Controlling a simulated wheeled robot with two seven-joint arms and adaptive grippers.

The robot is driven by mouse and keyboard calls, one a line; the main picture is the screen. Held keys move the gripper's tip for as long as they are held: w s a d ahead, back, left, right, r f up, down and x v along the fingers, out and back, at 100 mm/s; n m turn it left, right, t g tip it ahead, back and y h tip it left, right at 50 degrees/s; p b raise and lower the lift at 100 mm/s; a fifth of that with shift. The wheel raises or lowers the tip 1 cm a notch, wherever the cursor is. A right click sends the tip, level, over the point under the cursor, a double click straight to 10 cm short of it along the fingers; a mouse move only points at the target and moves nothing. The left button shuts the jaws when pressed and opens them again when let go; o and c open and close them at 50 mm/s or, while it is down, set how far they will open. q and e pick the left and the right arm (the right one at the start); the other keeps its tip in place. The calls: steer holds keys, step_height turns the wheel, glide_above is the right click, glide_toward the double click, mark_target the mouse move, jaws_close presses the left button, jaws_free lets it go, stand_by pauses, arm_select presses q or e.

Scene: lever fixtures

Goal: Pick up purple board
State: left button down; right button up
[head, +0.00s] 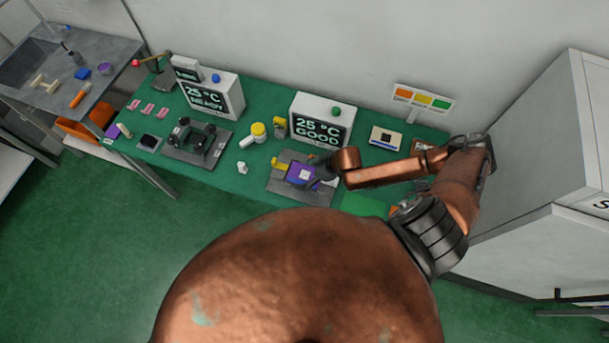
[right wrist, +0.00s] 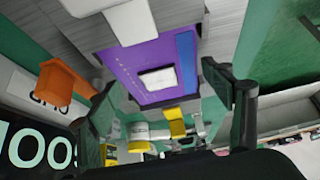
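The purple board (head: 301,174) lies on a grey fixture plate (head: 318,194) on the green table, in front of the "GOOD" display. It has a white square in its middle. In the right wrist view the purple board (right wrist: 130,52) lies ahead, with a blue strip along its right side. My right gripper (head: 322,169) is just over the board's right side in the head view. In the right wrist view my right gripper (right wrist: 160,95) has its dark fingers wide apart, with nothing seen held between them. Contact with the board cannot be told. My left gripper is not in view.
The "GOOD" display box (head: 321,121) stands behind the fixture. Yellow lever parts (head: 279,163) sit at the fixture's left. A grey cabinet (head: 550,150) closes off the right.

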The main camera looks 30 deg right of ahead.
steer(key=c, duration=0.9)
steer(key=shift+r, duration=0.1)
